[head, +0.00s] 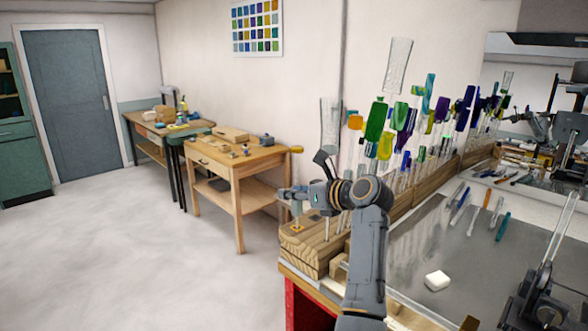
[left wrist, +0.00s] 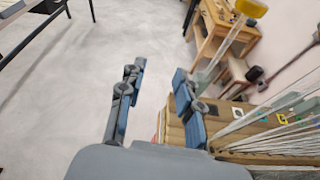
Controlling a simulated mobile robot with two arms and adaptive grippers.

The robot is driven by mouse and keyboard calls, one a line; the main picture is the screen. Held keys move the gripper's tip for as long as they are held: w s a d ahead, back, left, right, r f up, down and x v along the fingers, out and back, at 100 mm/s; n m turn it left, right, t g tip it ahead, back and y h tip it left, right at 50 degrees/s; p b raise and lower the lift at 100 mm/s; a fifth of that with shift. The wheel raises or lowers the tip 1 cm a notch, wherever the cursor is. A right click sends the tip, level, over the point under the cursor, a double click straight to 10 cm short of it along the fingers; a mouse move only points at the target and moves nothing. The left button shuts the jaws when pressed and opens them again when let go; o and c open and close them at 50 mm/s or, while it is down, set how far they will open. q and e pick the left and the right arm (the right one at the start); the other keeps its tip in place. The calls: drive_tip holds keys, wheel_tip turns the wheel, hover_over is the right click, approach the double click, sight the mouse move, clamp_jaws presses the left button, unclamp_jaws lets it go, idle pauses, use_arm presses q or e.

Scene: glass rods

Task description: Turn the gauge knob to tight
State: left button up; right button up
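My left gripper (head: 287,201) reaches left over the end of a wooden block (head: 312,249) at the bench's near corner. In the left wrist view my left gripper (left wrist: 154,108) is open, with its two dark fingers apart and nothing between them. The wooden block (left wrist: 200,131) is on the right there, partly behind the right finger. A small yellow-orange fitting (head: 297,228) sits on the block just below the gripper; I cannot tell whether it is the gauge knob. No knob or tight mark is clearly readable.
Glass rods and colored glass pieces (head: 375,121) stand upright along the wooden rack, close to my left arm. Pens and rods (head: 460,205) and a white block (head: 437,280) lie on the grey bench top (head: 405,245). A wooden side table (head: 240,160) stands beyond. The floor left is clear.

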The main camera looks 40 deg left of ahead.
use_arm(q)
wheel_tip(320, 180, up, 7)
drive_tip(key=m+t+y, duration=0.5)
drive_tip(key=m+y, duration=0.2)
drive_tip(key=shift+s+d+f, duration=0.2)
drive_tip(key=shift+s+d, duration=0.1)
drive_tip(key=shift+s, duration=0.05)
drive_tip(key=shift+o, duration=0.4)
